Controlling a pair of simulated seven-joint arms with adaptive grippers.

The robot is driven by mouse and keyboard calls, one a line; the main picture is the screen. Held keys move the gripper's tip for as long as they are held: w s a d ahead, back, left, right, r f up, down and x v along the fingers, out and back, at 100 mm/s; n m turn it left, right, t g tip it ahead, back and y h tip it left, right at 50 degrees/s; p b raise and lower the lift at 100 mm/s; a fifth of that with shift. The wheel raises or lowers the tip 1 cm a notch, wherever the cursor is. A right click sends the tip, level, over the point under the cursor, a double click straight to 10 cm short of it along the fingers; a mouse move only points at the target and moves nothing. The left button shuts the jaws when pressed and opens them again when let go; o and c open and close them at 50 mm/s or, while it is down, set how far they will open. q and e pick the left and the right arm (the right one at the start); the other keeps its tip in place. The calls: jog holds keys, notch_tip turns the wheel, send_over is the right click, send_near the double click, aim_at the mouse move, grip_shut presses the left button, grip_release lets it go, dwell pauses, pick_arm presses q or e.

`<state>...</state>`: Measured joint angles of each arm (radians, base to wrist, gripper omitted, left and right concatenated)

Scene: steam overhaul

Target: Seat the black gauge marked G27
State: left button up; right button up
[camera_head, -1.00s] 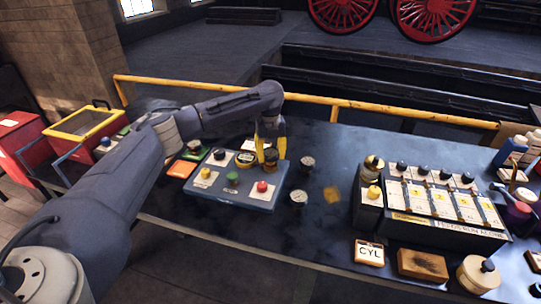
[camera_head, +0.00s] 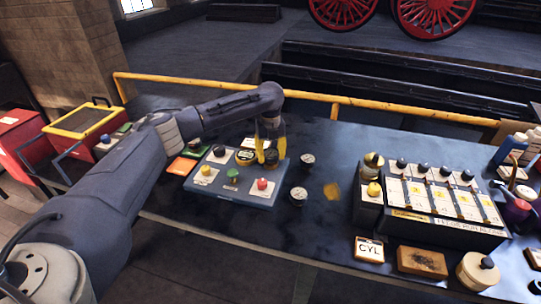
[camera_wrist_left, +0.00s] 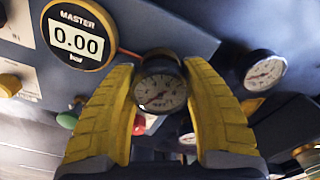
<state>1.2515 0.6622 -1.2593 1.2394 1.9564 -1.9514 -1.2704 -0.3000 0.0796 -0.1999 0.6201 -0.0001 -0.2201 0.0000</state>
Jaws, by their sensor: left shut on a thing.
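My left gripper (camera_head: 271,158), with yellow fingers, is over the right back part of a blue test panel (camera_head: 228,197). It is shut on a small dark gauge (camera_wrist_left: 160,84) with a pale round dial. The gauge is between the two fingertips in the left wrist view; its G27 mark is not readable. Whether its base touches the panel is hidden. The round MASTER gauge (camera_wrist_left: 78,35), reading 0.00, is beside it on the panel and also shows in the head view (camera_head: 246,158). My right gripper is not in view.
Two loose gauges stand on the table right of the panel, one farther back (camera_head: 308,160) and one nearer (camera_head: 298,195). The panel has yellow, green and red knobs. A black rack (camera_head: 430,225) with pale cards stands farther right. A CYL plate (camera_head: 369,250) lies in front.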

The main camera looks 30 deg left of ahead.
pick_arm(q)
jog(key=shift+f, duration=0.25)
dwell(0.3)
jog(key=o, duration=1.7)
jog(key=shift+o, duration=0.2)
jog(key=shift+r, duration=3.3)
